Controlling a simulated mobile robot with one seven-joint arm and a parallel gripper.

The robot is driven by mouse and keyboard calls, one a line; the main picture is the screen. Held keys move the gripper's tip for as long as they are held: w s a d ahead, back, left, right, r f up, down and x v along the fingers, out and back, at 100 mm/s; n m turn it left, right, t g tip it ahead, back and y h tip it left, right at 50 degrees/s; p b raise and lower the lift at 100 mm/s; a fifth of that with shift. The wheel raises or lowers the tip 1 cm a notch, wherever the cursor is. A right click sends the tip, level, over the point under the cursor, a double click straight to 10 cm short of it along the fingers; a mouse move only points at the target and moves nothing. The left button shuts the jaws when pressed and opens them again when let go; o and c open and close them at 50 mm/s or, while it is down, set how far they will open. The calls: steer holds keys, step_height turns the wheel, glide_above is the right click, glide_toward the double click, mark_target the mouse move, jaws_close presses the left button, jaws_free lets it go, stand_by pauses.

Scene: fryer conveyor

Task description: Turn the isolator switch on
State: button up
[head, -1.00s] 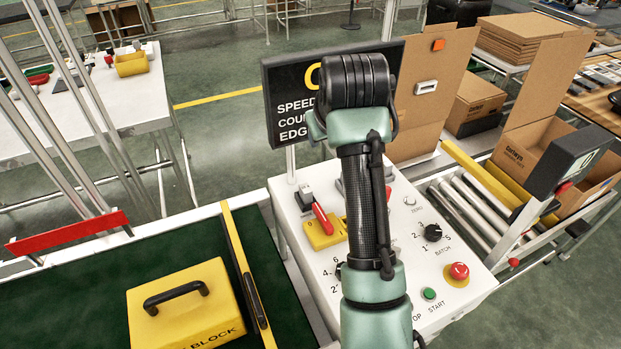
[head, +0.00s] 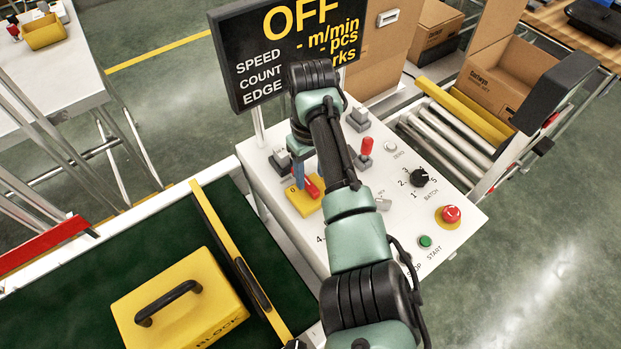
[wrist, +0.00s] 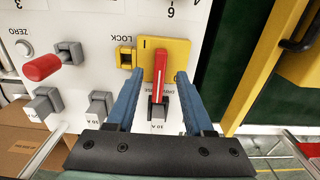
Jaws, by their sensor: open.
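The isolator switch is a red lever (wrist: 160,68) on a yellow plate (wrist: 178,48). In the head view its yellow plate (head: 306,206) and red lever (head: 313,187) show partly behind my arm, with a 0 mark visible. My gripper (wrist: 159,80) is open, its blue fingers one on each side of the red lever in the wrist view. The lever lies between them; I see no clear contact. In the head view my gripper (head: 300,172) is right over the switch. The display (head: 290,50) reads OFF.
A second red-handled lever (head: 366,148) and grey breakers (wrist: 46,104) sit close by. The panel (head: 405,215) also carries a batch knob (head: 419,177), a red emergency button (head: 451,214) and a green start button (head: 425,241). A yellow block (head: 180,305) lies on the green belt (head: 95,262).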

mark_target(311, 186)
steer(key=shift+f, duration=1.8)
jaws_close()
